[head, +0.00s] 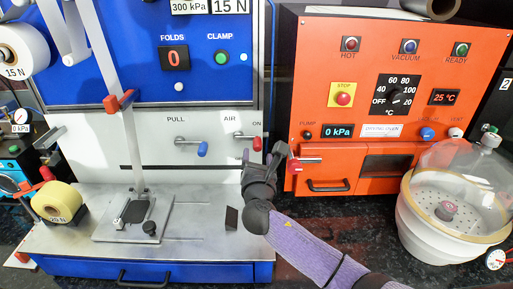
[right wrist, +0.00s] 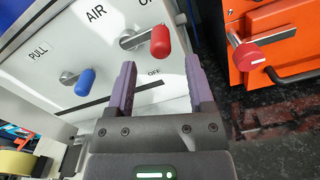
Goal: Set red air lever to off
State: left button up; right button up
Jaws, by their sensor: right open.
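The red air lever (head: 257,144) sits on the white panel of the blue machine, just below the ON mark. In the right wrist view its red handle (right wrist: 160,40) points right from its grey pivot, with the OFF mark (right wrist: 153,71) below it. My right gripper (head: 262,158) is open and empty, just below the lever. In the right wrist view my right gripper (right wrist: 159,65) has its two fingers spread, and the red handle shows between and beyond their tips. I cannot tell whether a finger touches it. My left gripper is not in view.
A blue pull lever (head: 203,148) is left of the red one. The orange oven (head: 400,60) with a red door lever (head: 305,160) stands close on the right. A glass-domed white vessel (head: 455,205) is further right. A yellow roll (head: 57,202) is at the left.

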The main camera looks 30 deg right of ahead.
aim_at(258, 149)
jog(key=b+x, duration=0.1)
jog(key=x, duration=0.5)
jog(key=shift+f, duration=0.1)
grip_shut()
